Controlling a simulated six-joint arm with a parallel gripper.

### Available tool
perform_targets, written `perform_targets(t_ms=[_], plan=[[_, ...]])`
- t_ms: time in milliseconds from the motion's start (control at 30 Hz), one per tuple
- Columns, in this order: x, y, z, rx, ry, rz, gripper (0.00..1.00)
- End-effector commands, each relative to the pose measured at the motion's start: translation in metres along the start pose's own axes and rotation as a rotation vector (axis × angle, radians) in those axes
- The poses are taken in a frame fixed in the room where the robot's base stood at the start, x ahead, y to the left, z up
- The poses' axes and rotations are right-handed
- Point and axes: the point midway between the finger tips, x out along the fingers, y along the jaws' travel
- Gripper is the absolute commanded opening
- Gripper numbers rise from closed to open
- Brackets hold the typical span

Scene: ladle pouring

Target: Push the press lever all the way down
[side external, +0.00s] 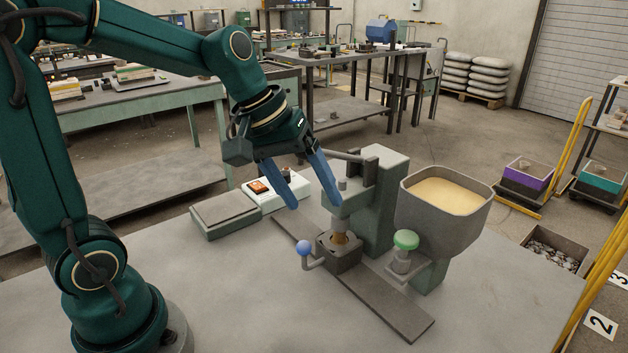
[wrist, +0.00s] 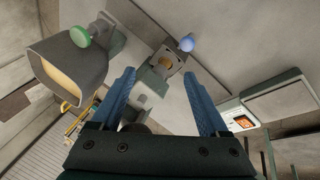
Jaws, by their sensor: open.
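The press (side external: 382,195) is a grey-green column on the bench, with a press head over a small dark die block (side external: 345,258) that holds something brown. Its dark lever (side external: 348,156) sticks out to the left from the top of the column, roughly level. My gripper (side external: 315,205) is open, its two blue fingers pointing down just left of the press head. The lever's outer end lies close behind the fingers; whether they touch is unclear. In the wrist view my gripper (wrist: 158,74) is open, with the die block (wrist: 167,60) beyond the fingertips.
A hopper (side external: 445,210) of pale powder stands right of the press, with a green knob (side external: 405,240) below it. A blue ball knob (side external: 304,247) sits left of the die. A scale (side external: 225,213) with an orange display lies behind left. The front bench is clear.

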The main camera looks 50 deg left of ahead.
Motion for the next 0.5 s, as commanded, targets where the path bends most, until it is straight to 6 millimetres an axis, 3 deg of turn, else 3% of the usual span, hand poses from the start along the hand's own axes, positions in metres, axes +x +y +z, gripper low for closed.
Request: perform_targets(t_ms=[500], plan=[[-0.035, -0.002, 0.001, -0.003, 0.004, -0.002, 0.65]])
